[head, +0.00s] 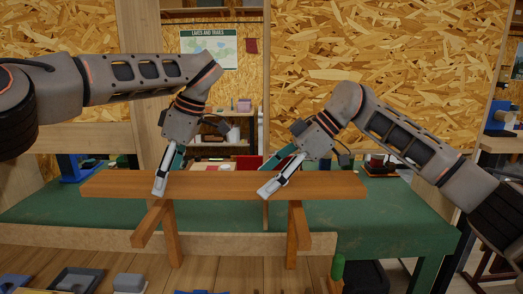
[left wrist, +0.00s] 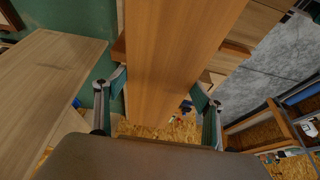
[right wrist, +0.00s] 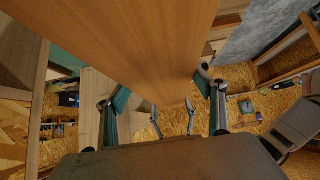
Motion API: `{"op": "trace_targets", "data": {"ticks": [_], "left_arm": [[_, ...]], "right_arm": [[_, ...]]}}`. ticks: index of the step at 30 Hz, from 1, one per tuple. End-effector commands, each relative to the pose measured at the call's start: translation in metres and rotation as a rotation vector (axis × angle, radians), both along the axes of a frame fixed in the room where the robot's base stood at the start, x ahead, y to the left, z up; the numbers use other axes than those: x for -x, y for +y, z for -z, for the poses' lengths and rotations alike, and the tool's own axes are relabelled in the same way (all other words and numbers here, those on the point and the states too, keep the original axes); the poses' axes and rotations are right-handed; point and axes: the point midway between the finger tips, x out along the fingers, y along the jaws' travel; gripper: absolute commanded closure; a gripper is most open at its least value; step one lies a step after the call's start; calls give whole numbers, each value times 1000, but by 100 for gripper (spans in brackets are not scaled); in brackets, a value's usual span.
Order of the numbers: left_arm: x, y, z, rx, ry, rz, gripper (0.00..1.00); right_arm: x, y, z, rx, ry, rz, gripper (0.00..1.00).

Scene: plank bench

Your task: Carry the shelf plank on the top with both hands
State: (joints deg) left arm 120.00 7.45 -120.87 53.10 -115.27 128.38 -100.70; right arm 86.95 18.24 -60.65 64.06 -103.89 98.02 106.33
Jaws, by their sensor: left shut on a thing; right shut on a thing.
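The shelf plank (head: 225,187) is a long brown board, lying about level across the head view. My left gripper (head: 168,172) is shut across its width, left of the middle. My right gripper (head: 279,177) is shut on it in the same way, right of the middle. In the left wrist view the plank (left wrist: 175,50) runs between the two fingers (left wrist: 160,90). In the right wrist view the plank (right wrist: 130,35) also passes between the fingers (right wrist: 163,95). Wooden supports (head: 172,240) stand below it; I cannot tell whether it touches them.
A green bench top (head: 375,215) spreads behind and beside the plank. A wooden surface in front holds grey trays (head: 75,281) at left and a green-topped item (head: 338,268) at right. Chipboard walls (head: 385,60) stand behind. A blue tool (head: 72,168) is beyond the plank's left end.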

Motion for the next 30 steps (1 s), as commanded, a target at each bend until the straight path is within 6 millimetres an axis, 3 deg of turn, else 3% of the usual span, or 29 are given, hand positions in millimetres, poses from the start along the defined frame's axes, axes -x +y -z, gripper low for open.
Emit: {"op": "trace_targets", "data": {"ticks": [11,30], "left_arm": [[5,0,-6,1,-3,-1,87],[53,0,-15,1,-3,1,87]], "right_arm": [[4,0,-6,-3,-4,0,87],[52,-1,-16,-4,-4,0,87]]}}
